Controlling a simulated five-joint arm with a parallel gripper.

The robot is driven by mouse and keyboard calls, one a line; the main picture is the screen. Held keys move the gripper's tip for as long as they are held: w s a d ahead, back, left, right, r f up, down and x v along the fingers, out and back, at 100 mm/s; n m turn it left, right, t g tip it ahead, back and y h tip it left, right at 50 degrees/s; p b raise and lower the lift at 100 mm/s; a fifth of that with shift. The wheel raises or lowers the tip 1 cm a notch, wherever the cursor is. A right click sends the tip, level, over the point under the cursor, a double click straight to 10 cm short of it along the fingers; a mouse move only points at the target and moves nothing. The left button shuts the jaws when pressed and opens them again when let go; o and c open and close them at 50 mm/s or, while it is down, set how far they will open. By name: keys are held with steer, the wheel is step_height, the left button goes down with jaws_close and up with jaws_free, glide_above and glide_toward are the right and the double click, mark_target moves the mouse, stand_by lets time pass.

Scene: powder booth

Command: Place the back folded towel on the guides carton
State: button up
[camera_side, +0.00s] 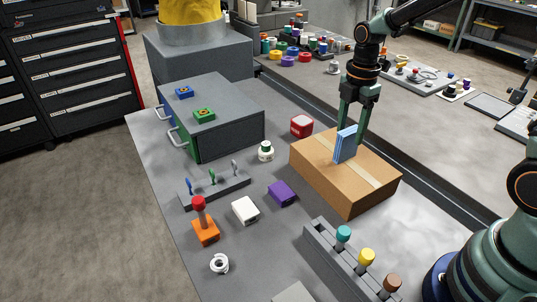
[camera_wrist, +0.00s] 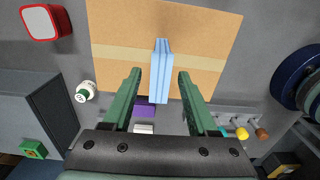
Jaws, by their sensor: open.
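A light-blue folded towel (camera_side: 345,145) stands upright on the top of the brown cardboard carton (camera_side: 335,187). In the wrist view the towel (camera_wrist: 161,70) rises between my two fingers, with a gap on each side, over the carton (camera_wrist: 115,30) with its paler tape strip. My gripper (camera_side: 352,127) points down above the carton, open, its fingers around the towel's upper part; its fingertips show in the wrist view (camera_wrist: 159,73). The side view hides part of the towel behind a finger. No second folded towel shows.
A purple block (camera_side: 282,193), a white block (camera_side: 245,210), a white bottle (camera_side: 265,151) and a red box (camera_side: 301,126) stand left of the carton. A grey rack (camera_side: 335,262) with several coloured knobs is in front. A grey drawer cabinet (camera_side: 225,125) stands at the back left.

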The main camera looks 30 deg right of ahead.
step_height(320, 180, up, 7)
steer(key=shift+f, duration=0.1)
steer(key=shift+s+a+r+m, duration=0.1)
steer(key=shift+s+r+m, duration=0.15)
steer(key=shift+r+m, duration=0.25)
steer(key=s+a+r+m+t, duration=0.1)
steer(key=s+r+m+t, duration=0.1)
steer(key=s+m, duration=0.3)
steer(key=s+a+r+m+t, duration=0.1)
steer(key=s+m+t, duration=0.2)
steer(key=m, duration=0.9)
steer(key=shift+s+a+r+t, duration=0.3)
steer(key=shift+s+a+r, duration=0.1)
steer(key=shift+s, duration=0.6)
